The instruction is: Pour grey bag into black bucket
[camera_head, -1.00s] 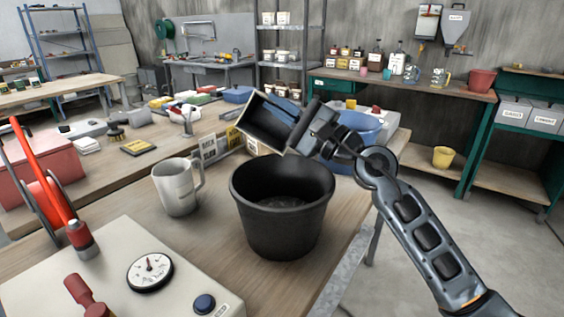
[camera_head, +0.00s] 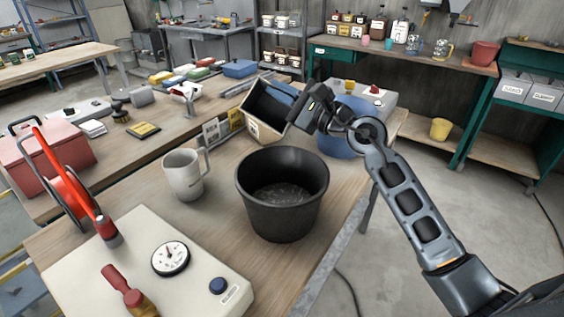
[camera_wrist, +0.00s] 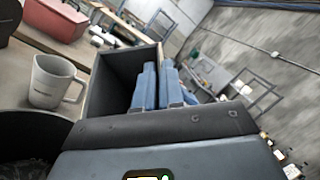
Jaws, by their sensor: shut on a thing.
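The black bucket (camera_head: 282,215) stands upright on the wooden bench, with greyish material across its bottom. My gripper (camera_head: 294,108) is shut on the wall of an open, box-like container (camera_head: 257,132), pale outside and dark inside, with a small label. I see no soft grey bag; this container is what I hold. It is tilted, behind and slightly left of the bucket. In the wrist view the blue fingers (camera_wrist: 158,88) grip its wall, and its dark inside (camera_wrist: 112,75) looks empty where visible. The bucket's rim (camera_wrist: 40,118) shows at lower left there.
A grey mug (camera_head: 184,176) stands left of the bucket. A scale with a round dial (camera_head: 171,258) and a red-handled lever device (camera_head: 70,185) are at front left. A blue tub (camera_head: 342,143) is behind my gripper. The bench's right edge is close to the bucket.

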